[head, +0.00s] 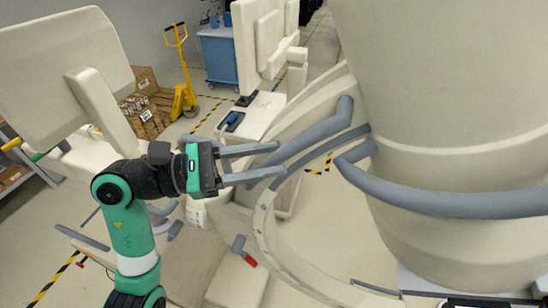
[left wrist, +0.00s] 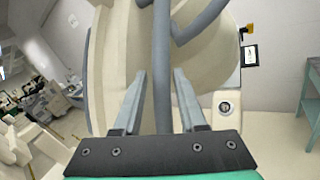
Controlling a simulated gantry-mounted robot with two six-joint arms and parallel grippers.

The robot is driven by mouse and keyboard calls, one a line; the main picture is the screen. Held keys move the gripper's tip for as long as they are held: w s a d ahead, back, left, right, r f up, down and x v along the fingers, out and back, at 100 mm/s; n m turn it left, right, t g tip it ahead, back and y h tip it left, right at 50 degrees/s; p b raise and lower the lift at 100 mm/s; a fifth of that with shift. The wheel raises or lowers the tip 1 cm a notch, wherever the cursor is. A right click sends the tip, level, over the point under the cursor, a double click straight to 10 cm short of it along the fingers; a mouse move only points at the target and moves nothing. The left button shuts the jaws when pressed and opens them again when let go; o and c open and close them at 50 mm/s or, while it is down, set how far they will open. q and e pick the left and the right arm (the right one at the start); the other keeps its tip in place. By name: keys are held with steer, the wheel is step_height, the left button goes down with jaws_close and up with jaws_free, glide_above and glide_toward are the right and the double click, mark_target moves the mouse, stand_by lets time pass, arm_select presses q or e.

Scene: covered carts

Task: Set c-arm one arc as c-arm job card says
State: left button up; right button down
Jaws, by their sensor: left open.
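The c-arm's cream curved arc (head: 262,222) stands in the middle of the head view, with small marks along its edge. A grey handle bar (head: 322,143) runs along its upper side. My left gripper (head: 282,158) is open at the bar's near end, coming from the left. In the left wrist view the grey bar (left wrist: 161,65) lies lengthwise in line with the gap between the open fingers (left wrist: 160,75). I cannot tell whether they touch it. My right gripper is not in view. No readable job card shows.
A large cream cylindrical housing (head: 440,90) with a grey curved rail (head: 450,199) fills the right. Cream monitors (head: 65,65) stand at left. A yellow pallet truck (head: 184,95) and blue cart (head: 219,55) are behind. A small yellow-and-black panel (left wrist: 249,54) shows beside the machine.

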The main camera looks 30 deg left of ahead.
arm_select(q)
steer(key=b+v, duration=0.2)
steer(key=v, duration=0.8)
stand_by(0.8)
